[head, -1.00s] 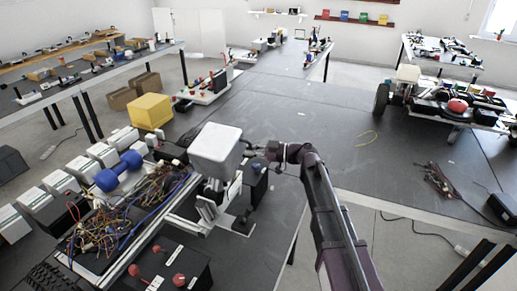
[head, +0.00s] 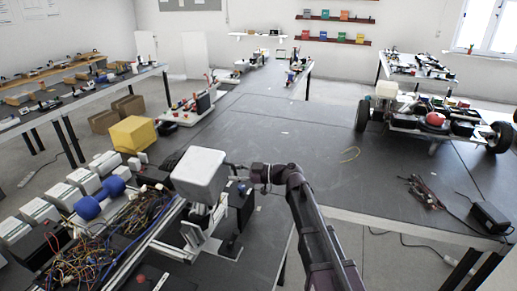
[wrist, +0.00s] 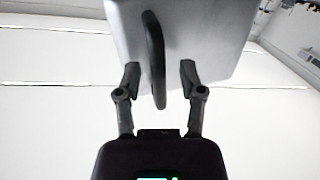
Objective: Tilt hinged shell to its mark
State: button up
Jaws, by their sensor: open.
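The hinged shell appears to be the pale grey-white box (head: 199,172) on the near chassis, left of my arm. In the wrist view the shell (wrist: 205,35) fills the top middle, with a dark upright handle (wrist: 155,60) on its face. My gripper (wrist: 160,78) is open, with one finger on each side of the handle. A gap shows between the handle and each finger. In the head view my gripper (head: 240,170) is at the shell's right side. The hinge and any mark for the tilt cannot be made out.
Left of the shell are tangled wires (head: 105,232), a blue dumbbell (head: 100,198) and a yellow box (head: 133,134). The dark tabletop (head: 270,130) behind my gripper is mostly clear. A wheeled chassis (head: 430,118) stands at the right.

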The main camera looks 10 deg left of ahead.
jog(key=shift+s+d+r+p, duration=0.1)
jog(key=shift+s+d+p, duration=0.1)
jog(key=shift+d+p, duration=0.1)
jog(key=shift+s+d+r+m+h+p, duration=0.1)
jog(key=shift+d+m+h+p, duration=0.25)
jog(key=shift+d+m, duration=0.3)
jog(key=s+d+f+m+t+h+b, duration=0.1)
jog(key=s+d+f+m+h+b, duration=0.15)
jog(key=d+f+m+h, duration=0.45)
jog(key=s+d+f+m+t+h+b, duration=0.15)
jog(key=s+d+f+m, duration=0.25)
jog(key=d+f, duration=0.75)
jog(key=s+d+f+m+h, duration=0.1)
jog(key=s+d+m+h, duration=0.1)
jog(key=d, duration=0.5)
jog(key=s+d+f+m+g+h+b, duration=0.1)
jog(key=s+d+m+h, duration=0.2)
jog(key=d, duration=0.4)
jog(key=s+d+f+m+h, duration=0.1)
jog(key=s+d+m+h, duration=0.1)
jog(key=d, duration=0.5)
jog(key=shift+s+d+m+h, duration=0.25)
jog(key=shift+s+m+h, duration=0.2)
jog(key=shift+m, duration=0.8)
jog(key=shift+a+f, duration=0.1)
